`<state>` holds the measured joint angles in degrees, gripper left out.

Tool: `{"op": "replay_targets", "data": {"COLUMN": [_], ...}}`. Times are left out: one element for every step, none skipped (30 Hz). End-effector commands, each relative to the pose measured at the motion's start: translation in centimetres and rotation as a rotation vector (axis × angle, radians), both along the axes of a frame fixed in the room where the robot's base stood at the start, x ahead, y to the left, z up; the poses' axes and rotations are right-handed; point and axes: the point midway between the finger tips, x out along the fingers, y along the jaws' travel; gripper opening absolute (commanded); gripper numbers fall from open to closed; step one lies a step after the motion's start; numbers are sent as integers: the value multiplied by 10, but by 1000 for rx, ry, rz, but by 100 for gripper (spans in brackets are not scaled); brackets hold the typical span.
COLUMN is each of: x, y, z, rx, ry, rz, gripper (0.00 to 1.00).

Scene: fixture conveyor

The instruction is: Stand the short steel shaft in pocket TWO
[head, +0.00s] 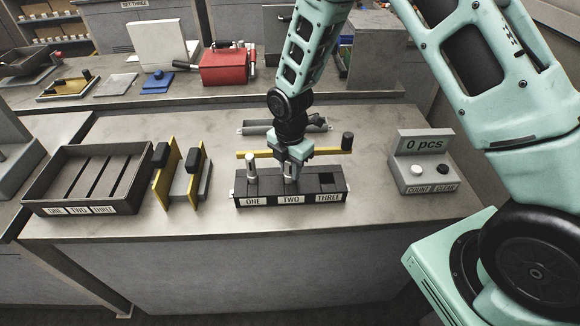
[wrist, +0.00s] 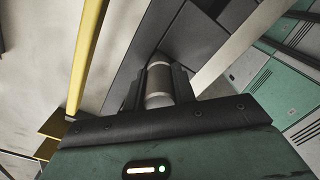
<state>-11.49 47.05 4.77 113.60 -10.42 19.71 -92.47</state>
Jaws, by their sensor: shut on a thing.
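The black fixture block (head: 262,202) has three pockets labelled ONE, TWO and THREE. My gripper (head: 289,165) is over pocket TWO, pointing down. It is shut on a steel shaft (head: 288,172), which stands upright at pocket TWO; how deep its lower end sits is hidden. In the wrist view the shaft (wrist: 159,82) shows between the dark fingers, a grey cylinder with a paler band. Another steel shaft (head: 252,170) with a wider pale top stands in pocket ONE. Pocket THREE (head: 325,179) looks empty.
A yellow bar (head: 322,151) with a black knob lies close behind the block. Yellow plates with black handles (head: 164,178) and a slotted tray (head: 62,207) stand left. A counter box (head: 420,150) reading 0 pcs stands right. The bench front is clear.

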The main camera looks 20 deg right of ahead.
Motion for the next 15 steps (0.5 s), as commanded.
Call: {"op": "replay_targets", "data": {"x": [0, 0, 0, 0, 0, 0, 0, 0, 0, 0, 0, 0, 0, 0, 0], "y": [0, 0, 0, 0, 0, 0, 0, 0, 0, 0, 0, 0, 0, 0, 0], "z": [0, 0, 1, 1, 1, 1, 1, 0, 0, 0, 0, 0, 0, 0, 0], "rx": [0, 0, 0, 0, 0, 0, 0, 0, 0, 0, 0, 0, 0, 0, 0], "ry": [-1, -1, -1, -1, -1, -1, -1, -1, -1, -1, -1, -1, -1, 0, 0], "rz": [0, 0, 0, 0, 0, 0, 0, 0, 0, 0, 0, 0, 0, 0, 0], "gripper": [0, 0, 0, 0, 0, 0, 35, 43, 52, 52, 52, 52, 52, 52, 52]}}
